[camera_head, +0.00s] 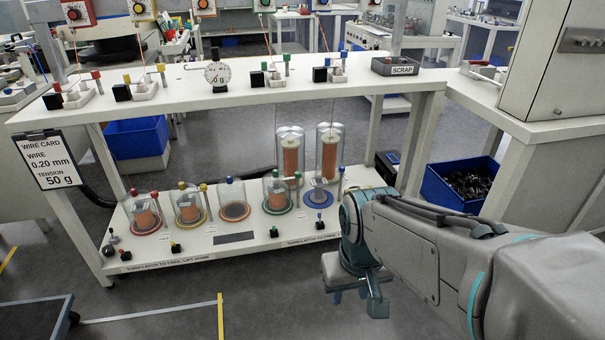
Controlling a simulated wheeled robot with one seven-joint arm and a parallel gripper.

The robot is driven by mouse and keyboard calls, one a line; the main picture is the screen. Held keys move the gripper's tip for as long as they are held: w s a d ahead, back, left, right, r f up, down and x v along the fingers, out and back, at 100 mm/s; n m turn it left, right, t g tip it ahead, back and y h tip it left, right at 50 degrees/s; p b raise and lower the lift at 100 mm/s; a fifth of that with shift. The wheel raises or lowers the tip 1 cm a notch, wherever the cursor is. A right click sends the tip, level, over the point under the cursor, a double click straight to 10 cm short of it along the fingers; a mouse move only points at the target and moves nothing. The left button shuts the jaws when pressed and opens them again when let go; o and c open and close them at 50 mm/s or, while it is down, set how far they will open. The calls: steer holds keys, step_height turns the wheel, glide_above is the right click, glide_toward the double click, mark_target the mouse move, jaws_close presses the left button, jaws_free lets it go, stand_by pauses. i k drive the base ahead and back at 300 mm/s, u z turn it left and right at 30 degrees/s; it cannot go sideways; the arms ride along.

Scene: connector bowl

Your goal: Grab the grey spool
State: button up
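A small grey spool (319,195) appears to stand on the blue-rimmed base at the right end of the lower shelf's front row. A clear dome seems to cover it, and its details are too small to be sure of. My gripper (357,294) hangs in front of the shelf, to the right of and nearer than the grey spool, apart from it. Its fingers point down over the floor. I cannot tell how far apart they are, and I see nothing held.
Domes with red (147,213), yellow (189,207) and green (277,194) knobs hold copper-coloured spools. Two tall copper spools (329,157) stand behind. The upper shelf (230,93) overhangs the lower one. A blue bin (440,184) stands right. Floor in front is clear.

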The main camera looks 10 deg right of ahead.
mark_target(318, 183)
steer(key=z, duration=0.55)
steer(key=i, duration=0.35)
steer(key=z, duration=1)
steer(key=i, duration=1.6)
steer(key=u, duration=1.15)
steer(key=i, duration=0.8)
steer(key=u, duration=0.1)
